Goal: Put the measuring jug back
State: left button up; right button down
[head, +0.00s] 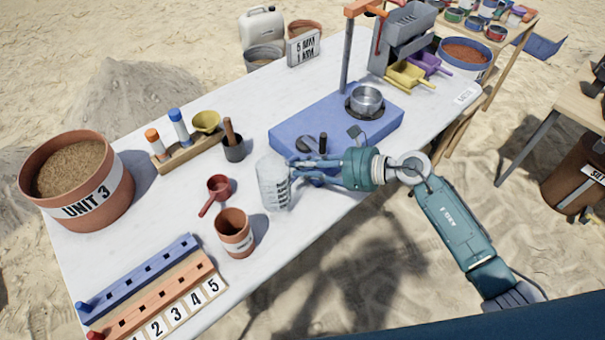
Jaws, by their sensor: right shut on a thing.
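The measuring jug (272,184) is a clear, upright vessel with dark markings on its side. It is at the middle of the white table, near the front edge. My right gripper (295,172) comes in from the right and is shut on the jug at its right side. Whether the jug's base touches the table is hard to tell. My left gripper does not show.
A terracotta cup (235,233) and a red scoop (217,188) stand left of the jug. A blue platform (290,130) with a metal pot (366,99) lies behind my gripper. A mortar (233,151), a wooden rack (188,151) and a soil bucket (88,205) stand further left.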

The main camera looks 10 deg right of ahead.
jog(key=shift+f, duration=1.75)
jog(key=shift+f+b, duration=0.25)
jog(key=shift+b, duration=0.05)
jog(key=c, duration=1.7)
grip_release()
jog(key=shift+r, duration=0.1)
jog(key=shift+r, duration=0.15)
